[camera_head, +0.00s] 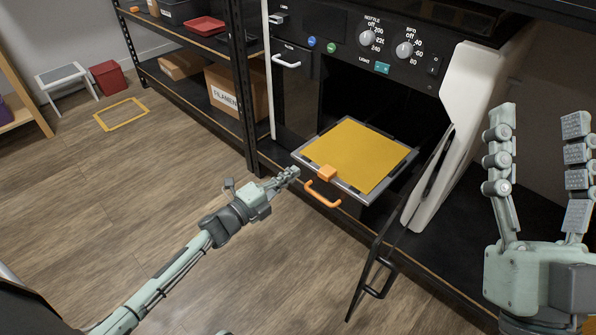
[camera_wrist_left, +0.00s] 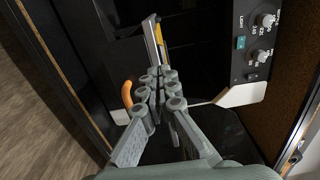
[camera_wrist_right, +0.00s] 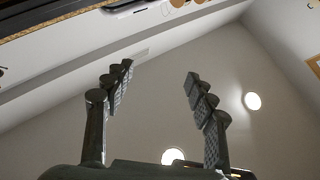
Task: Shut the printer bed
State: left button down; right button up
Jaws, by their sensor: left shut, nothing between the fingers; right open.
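The printer bed (camera_head: 357,154) is a yellow plate in a grey frame, slid out of the printer's dark opening. An orange handle (camera_head: 322,194) and a small orange block (camera_head: 326,173) are at its front edge. My left gripper (camera_head: 289,175) is shut and empty, just left of the bed's front corner and apart from the handle. In the left wrist view the shut fingers (camera_wrist_left: 163,75) show, with the orange handle (camera_wrist_left: 127,95) beside them. My right gripper (camera_head: 538,130) is open and empty, pointing up at the right. The right wrist view shows its spread fingers (camera_wrist_right: 158,85) against the ceiling.
The printer (camera_head: 330,45) has knobs and switches above the opening. Its door (camera_head: 375,255) hangs open at the right of the bed, by a white panel (camera_head: 470,100). A shelf with a filament box (camera_head: 232,92) stands left. The wooden floor in front is clear.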

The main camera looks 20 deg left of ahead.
pick_arm(q)
jog(key=shift+x, duration=1.45)
pick_arm(e)
jog(key=shift+s+d+r+t, duration=0.2)
jog(key=shift+s+r+t, duration=0.1)
jog(key=shift+t, duration=0.1)
